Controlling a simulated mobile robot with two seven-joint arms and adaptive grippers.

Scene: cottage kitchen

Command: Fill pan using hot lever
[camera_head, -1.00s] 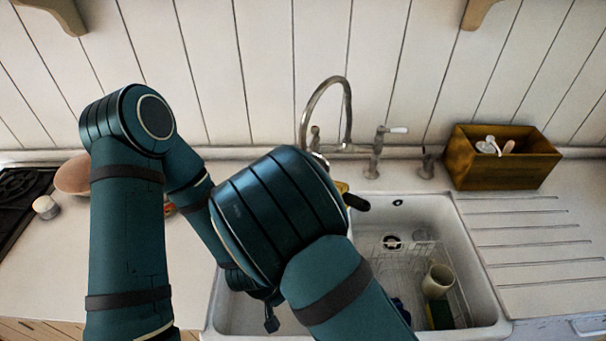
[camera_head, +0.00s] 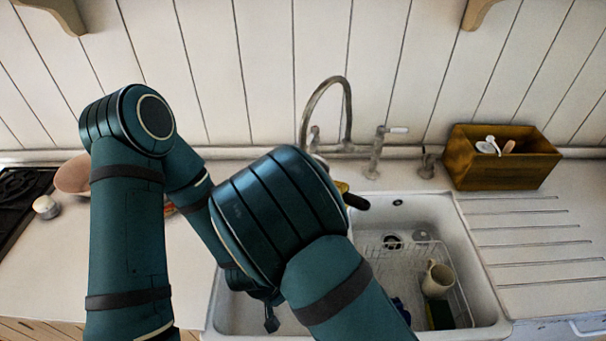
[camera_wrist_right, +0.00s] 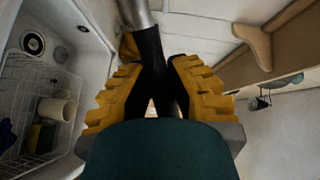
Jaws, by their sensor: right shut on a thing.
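My right gripper (camera_head: 342,187) shows as a bit of yellow beside the sink's back left corner, mostly behind my own arm. In the right wrist view its yellow fingers (camera_wrist_right: 160,95) are closed around a black handle (camera_wrist_right: 150,55), with a metal tube at its far end. The handle's rounded black end (camera_head: 356,202) shows in the head view. I cannot tell which object it belongs to; no pan body is visible. The tap (camera_head: 347,105) has a curved spout and a right lever (camera_head: 398,130) with a white end. Its left side is partly hidden. My left gripper's fingers are hidden.
The white sink (camera_head: 470,250) holds a wire rack, a cream mug (camera_head: 437,279) and a green sponge (camera_head: 440,315). A bowl (camera_head: 72,177) and the black hob (camera_head: 20,195) are at the left.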

